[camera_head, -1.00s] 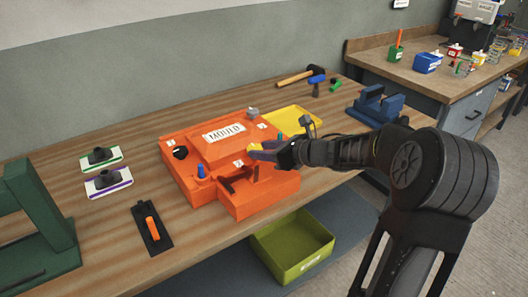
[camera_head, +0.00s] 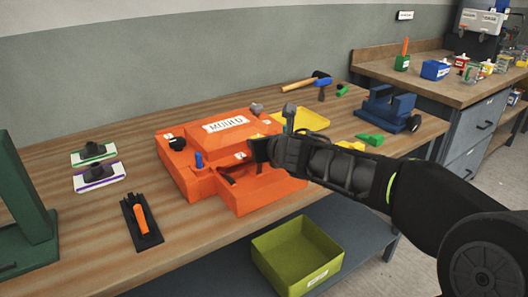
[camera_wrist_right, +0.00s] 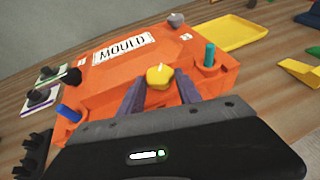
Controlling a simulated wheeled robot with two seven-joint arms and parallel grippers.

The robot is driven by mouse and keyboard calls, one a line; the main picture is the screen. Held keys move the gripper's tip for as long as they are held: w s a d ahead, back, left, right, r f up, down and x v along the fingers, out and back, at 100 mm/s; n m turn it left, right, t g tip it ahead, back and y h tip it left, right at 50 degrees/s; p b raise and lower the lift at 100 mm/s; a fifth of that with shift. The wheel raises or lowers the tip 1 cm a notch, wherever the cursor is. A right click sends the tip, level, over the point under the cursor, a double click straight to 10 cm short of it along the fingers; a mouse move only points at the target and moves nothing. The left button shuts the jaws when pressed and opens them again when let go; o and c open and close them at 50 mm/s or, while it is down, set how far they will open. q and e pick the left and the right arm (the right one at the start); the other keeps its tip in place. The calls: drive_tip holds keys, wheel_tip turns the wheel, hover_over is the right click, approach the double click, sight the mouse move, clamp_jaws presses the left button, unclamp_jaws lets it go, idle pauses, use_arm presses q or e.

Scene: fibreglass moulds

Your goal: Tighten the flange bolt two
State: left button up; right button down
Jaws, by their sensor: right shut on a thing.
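The orange mould (camera_head: 215,185), with a white MOULD label, sits on the workbench. My right gripper (camera_wrist_right: 155,88) is shut on a yellow knob-like bolt head (camera_wrist_right: 160,76) at the mould's near side, one finger on each side of it. A blue bolt (camera_head: 198,160) stands upright at the mould's left front. A teal bolt (camera_wrist_right: 209,55) stands to the right of the fingers in the wrist view. A black knob (camera_head: 177,143) and a grey knob (camera_head: 257,108) are on the far corners. My left gripper is out of view.
A yellow tray (camera_head: 312,118) lies behind the mould, with a blue vise (camera_head: 388,106) and a green tool (camera_head: 370,139) to the right. A green bin (camera_head: 297,256) stands below the bench edge.

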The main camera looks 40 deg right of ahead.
drive_tip(key=shift+a+m+h+b, duration=0.2)
drive_tip(key=shift+m+h+b, duration=0.4)
drive_tip(key=shift+b, duration=0.3)
drive_tip(key=c, duration=0.8)
unclamp_jaws()
drive_tip(key=shift+c, duration=0.2)
drive_tip(key=shift+s+a+r, duration=0.25)
drive_tip(key=shift+s+r, duration=0.15)
drive_tip(key=shift+s, duration=0.05)
drive_tip(key=p+v, duration=0.2)
drive_tip(key=v, duration=0.4)
drive_tip(key=shift+r+p, duration=0.1)
drive_tip(key=shift+p, duration=0.25)
drive_tip(key=shift+s+a, duration=0.15)
drive_tip(key=shift+s, duration=0.05)
